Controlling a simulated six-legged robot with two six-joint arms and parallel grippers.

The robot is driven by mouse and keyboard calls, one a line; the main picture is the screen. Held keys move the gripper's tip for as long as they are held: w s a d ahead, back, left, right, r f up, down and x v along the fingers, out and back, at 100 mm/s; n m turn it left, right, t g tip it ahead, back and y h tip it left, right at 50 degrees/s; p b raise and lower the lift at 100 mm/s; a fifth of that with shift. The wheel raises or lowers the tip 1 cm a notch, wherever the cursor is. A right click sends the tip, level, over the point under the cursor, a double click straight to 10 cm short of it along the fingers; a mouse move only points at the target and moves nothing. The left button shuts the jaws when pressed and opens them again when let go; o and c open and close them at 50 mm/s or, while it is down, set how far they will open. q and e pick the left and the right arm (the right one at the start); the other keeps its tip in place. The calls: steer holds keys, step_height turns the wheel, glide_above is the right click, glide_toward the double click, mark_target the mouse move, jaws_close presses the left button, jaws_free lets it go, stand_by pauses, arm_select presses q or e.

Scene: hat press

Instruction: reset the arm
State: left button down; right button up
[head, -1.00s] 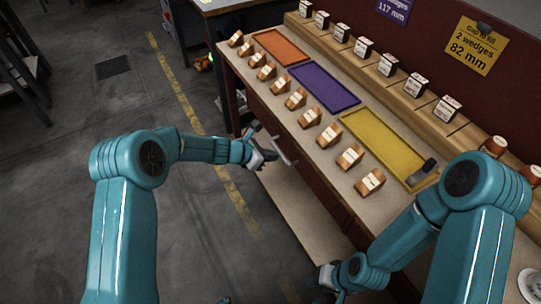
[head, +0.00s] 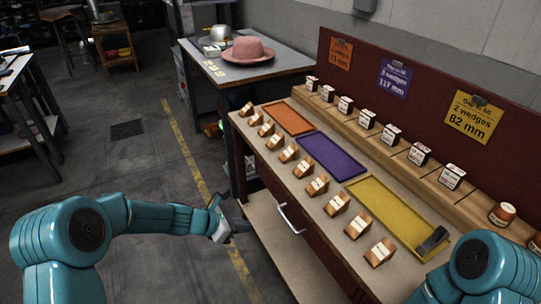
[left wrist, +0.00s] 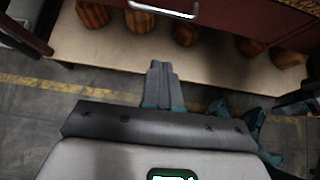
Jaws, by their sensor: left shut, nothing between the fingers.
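My left gripper (head: 232,230) is at the end of the teal left arm, in front of the bench near its silver drawer handle (head: 290,218). It is apart from the handle. In the left wrist view the gripper (left wrist: 160,68) has its two dark fingers together, with nothing between them, in front of the pale lower shelf (left wrist: 110,48). My right arm enters at the bottom right of the head view.
The bench carries orange (head: 288,118), purple (head: 332,157) and yellow (head: 395,208) trays, with several labelled wooden wedges in rows. Behind it, a pink hat (head: 248,49) sits on a grey table (head: 285,64). Open floor lies left, with a yellow line (head: 190,150).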

arm_select(q)
steer(key=s+f+m+g+y+p, duration=0.1)
steer(key=s+f+m, duration=0.3)
steer(key=s+m, duration=0.3)
steer(key=s+f+m+g+y+p, duration=0.1)
steer(key=s+f+m, duration=0.3)
steer(key=s+m, duration=0.4)
steer(key=s+f+m+g+y+p, duration=0.1)
steer(key=s+f+m, duration=0.4)
steer(key=s, duration=1)
steer(key=shift+d+m+g+y+p, duration=0.3)
steer(key=shift+d+m+g+y, duration=0.25)
steer(key=shift+m+g, duration=0.7)
steer(key=shift+a, duration=0.1)
